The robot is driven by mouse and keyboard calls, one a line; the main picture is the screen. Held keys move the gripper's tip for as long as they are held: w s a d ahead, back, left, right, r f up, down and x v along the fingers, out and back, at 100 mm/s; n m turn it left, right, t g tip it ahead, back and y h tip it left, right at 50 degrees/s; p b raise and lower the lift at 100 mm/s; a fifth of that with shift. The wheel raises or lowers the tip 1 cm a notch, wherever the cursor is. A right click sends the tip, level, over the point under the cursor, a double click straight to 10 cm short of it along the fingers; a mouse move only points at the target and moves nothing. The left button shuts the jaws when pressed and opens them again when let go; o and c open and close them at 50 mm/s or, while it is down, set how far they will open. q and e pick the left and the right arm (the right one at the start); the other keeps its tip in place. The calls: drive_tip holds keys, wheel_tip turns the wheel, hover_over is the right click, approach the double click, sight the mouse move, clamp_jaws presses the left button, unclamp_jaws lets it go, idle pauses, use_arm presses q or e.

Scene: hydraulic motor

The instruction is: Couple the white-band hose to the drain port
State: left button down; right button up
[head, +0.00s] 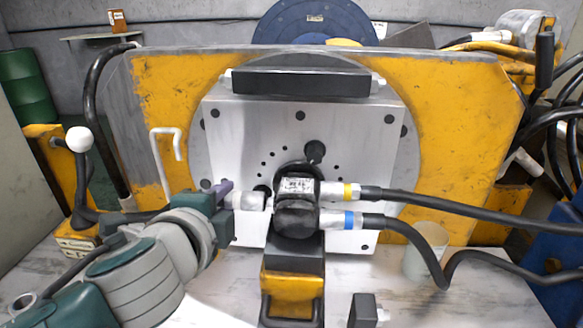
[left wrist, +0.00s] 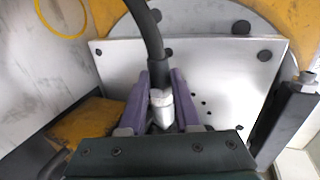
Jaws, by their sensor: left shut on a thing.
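My left gripper (head: 226,191) reaches in from the left, just left of the black hydraulic motor (head: 297,212). It is shut on the white-band hose's metal end fitting (head: 250,201). The fitting points right and meets the motor's left side in the head view; I cannot tell whether it is seated in the drain port, which is hidden there. In the left wrist view, the purple fingers (left wrist: 161,105) stand on both sides of the pale fitting (left wrist: 162,97), and its black hose (left wrist: 150,40) runs up. The right gripper is not in view.
Yellow-band (head: 348,191) and blue-band (head: 350,220) hoses join the motor's right side. A grey plate (head: 235,125) stands behind it, with a yellow bracket (head: 291,285) below. A translucent cup (head: 425,250) and small dark block (head: 363,311) stand at the right.

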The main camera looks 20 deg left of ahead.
use_arm(q)
drive_tip(key=shift+w+d, duration=0.15)
drive_tip(key=shift+d, duration=0.45)
drive_tip(key=c, duration=0.5)
unclamp_jaws()
drive_tip(key=shift+c, duration=0.2)
drive_tip(key=shift+p+v, duration=0.65)
drive_tip(key=shift+v, duration=0.6)
drive_tip(key=p+v, duration=0.1)
drive_tip(key=v, duration=0.3)
drive_tip(key=shift+s+r+p, duration=0.1)
drive_tip(key=shift+s+p, duration=0.15)
drive_tip(key=shift+p, duration=0.05)
